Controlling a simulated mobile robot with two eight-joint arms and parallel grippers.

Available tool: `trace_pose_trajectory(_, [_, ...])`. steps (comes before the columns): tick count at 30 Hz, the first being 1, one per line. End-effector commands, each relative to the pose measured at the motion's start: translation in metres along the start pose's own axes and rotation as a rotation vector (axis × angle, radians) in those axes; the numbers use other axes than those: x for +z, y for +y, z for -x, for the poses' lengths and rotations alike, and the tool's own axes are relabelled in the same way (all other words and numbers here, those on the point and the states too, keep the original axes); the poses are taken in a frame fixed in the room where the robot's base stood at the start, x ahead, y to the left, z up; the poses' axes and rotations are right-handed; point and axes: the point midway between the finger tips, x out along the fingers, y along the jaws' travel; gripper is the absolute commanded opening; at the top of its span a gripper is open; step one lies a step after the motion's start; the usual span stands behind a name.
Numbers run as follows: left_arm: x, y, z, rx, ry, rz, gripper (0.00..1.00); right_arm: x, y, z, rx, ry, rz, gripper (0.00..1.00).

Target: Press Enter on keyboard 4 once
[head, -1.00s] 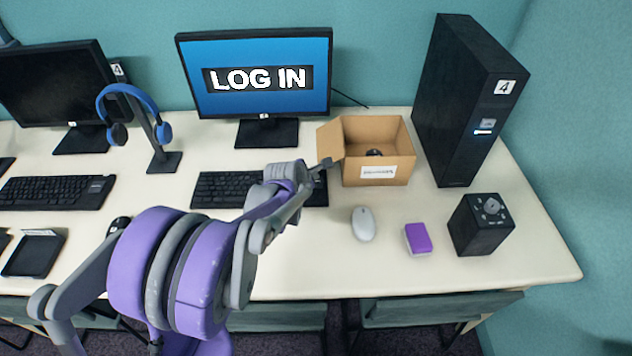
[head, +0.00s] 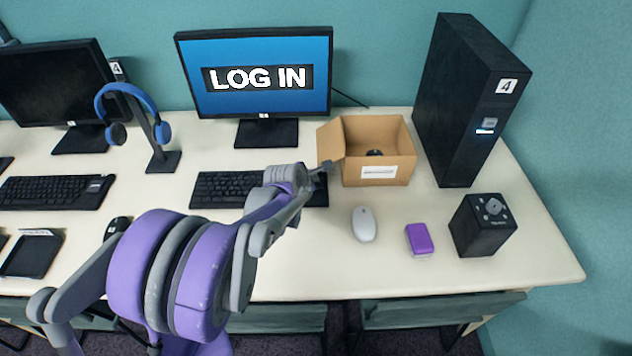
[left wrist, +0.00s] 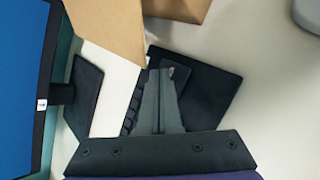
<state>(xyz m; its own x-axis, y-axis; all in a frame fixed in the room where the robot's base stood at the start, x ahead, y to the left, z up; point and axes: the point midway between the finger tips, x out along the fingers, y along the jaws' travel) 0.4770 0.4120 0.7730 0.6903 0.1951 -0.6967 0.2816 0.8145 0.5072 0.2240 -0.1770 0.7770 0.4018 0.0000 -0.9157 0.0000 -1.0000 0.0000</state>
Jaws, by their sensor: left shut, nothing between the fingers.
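The black keyboard (head: 222,190) of the right workstation lies in front of the monitor (head: 257,75), which shows LOG IN on blue. My left gripper (head: 325,165) is shut and empty, over the keyboard's right end beside the cardboard box. My left arm hides much of the keyboard's right half. In the left wrist view the closed fingers (left wrist: 160,78) point across the dark keyboard end (left wrist: 215,92), with a few keys showing beside them. I cannot tell whether the fingertips touch a key. My right gripper is not in view.
An open cardboard box (head: 402,170) stands right behind the keyboard's right end. A black tower labelled 4 (head: 455,110), a white mouse (head: 364,224), a purple block (head: 419,239) and a black cube (head: 482,226) stand to the right. A headphone stand (head: 163,160) is at left.

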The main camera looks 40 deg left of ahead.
Motion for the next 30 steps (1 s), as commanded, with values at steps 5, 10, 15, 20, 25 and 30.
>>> trace_pose_trajectory(5, [-0.001, -0.001, -0.002, 0.000, 0.000, 0.000, 0.00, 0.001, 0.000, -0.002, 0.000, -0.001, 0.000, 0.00])
trace_pose_trajectory(10, [-0.001, -0.001, -0.001, 0.000, 0.000, 0.000, 0.00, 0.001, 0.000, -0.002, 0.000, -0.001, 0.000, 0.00])
trace_pose_trajectory(15, [0.000, 0.000, 0.000, 0.000, 0.000, 0.000, 0.00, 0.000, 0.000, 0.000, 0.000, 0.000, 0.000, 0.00])
trace_pose_trajectory(20, [0.004, 0.004, 0.006, 0.000, 0.000, 0.000, 0.00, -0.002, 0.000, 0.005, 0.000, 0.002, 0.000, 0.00])
trace_pose_trajectory(25, [0.007, 0.008, 0.010, 0.000, 0.000, 0.000, 0.00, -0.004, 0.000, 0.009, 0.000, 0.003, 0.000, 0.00])
trace_pose_trajectory(30, [0.007, 0.007, 0.010, 0.000, 0.000, 0.000, 0.00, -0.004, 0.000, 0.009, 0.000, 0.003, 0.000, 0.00])
